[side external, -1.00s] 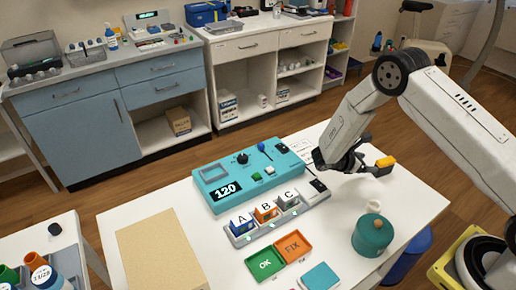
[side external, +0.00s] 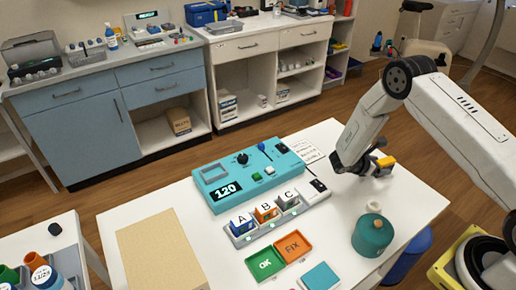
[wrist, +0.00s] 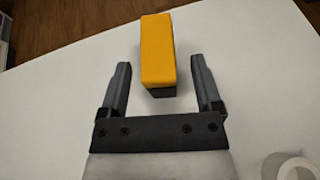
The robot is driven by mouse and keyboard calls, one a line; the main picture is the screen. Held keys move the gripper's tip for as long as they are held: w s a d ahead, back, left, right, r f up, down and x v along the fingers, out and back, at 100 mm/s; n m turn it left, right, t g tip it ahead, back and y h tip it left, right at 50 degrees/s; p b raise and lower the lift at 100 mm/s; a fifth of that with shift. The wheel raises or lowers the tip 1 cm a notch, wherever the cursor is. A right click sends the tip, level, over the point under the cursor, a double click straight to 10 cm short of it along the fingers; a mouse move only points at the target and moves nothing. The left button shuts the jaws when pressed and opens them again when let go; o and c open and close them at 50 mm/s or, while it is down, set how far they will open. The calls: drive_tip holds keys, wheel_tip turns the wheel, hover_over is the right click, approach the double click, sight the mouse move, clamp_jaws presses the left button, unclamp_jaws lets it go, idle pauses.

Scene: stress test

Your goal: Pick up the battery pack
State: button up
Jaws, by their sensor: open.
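The battery pack is a yellow block with a dark lower part (side external: 386,162), on the right part of the white table. In the wrist view the battery pack (wrist: 157,48) lies ahead of my gripper, its near end between the fingertips. My gripper (wrist: 160,64) is open, with one dark finger on each side of the pack and a visible gap on both sides. In the side view my gripper (side external: 378,166) is low over the table beside the pack and partly hides it.
A teal round container (side external: 372,236) and a small white ring (side external: 373,207) stand nearer the camera. The teal tester (side external: 248,174) and lettered bins (side external: 265,212) are to the left. A printed sheet (side external: 303,150) lies behind them. The table around the pack is clear.

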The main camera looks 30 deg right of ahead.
drive_tip(key=shift+d+f, duration=0.15)
drive_tip(key=shift+d, duration=0.15)
clamp_jaws()
idle(0.4)
